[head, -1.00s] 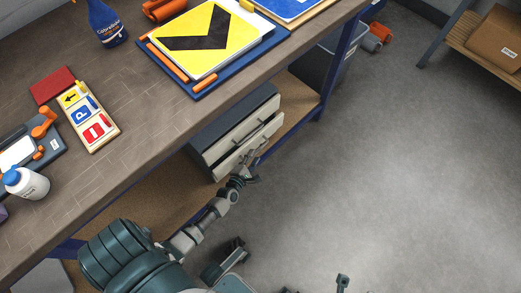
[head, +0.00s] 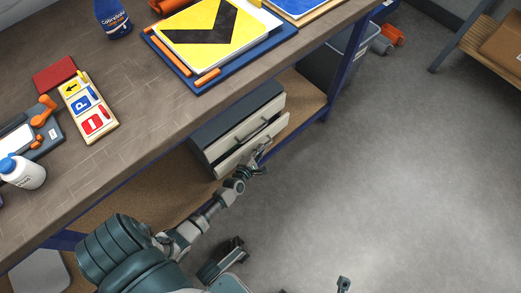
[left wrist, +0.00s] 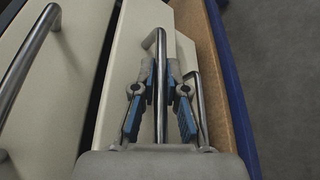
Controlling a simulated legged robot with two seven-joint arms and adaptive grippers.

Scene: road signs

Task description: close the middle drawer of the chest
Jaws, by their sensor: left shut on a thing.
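The chest (head: 208,134) has a dark grey body and cream drawer fronts. It stands on the lower shelf under the workbench. In the left wrist view, the middle drawer (left wrist: 118,70) stands forward of the bottom drawer (left wrist: 186,52), partly covering it. The top drawer (left wrist: 50,85) lies to the left, across a dark gap. My left gripper (left wrist: 160,85) is shut around the middle drawer's metal bar handle (left wrist: 161,50). In the head view, my left gripper (head: 257,160) is at the drawer fronts, its fingertips small and partly unclear.
The workbench (head: 150,110) overhangs the chest and carries road signs, bottles and tools. A blue bench leg (head: 347,52) and a grey bin (head: 350,38) stand to the right of the chest. The grey floor (head: 400,180) in front is clear.

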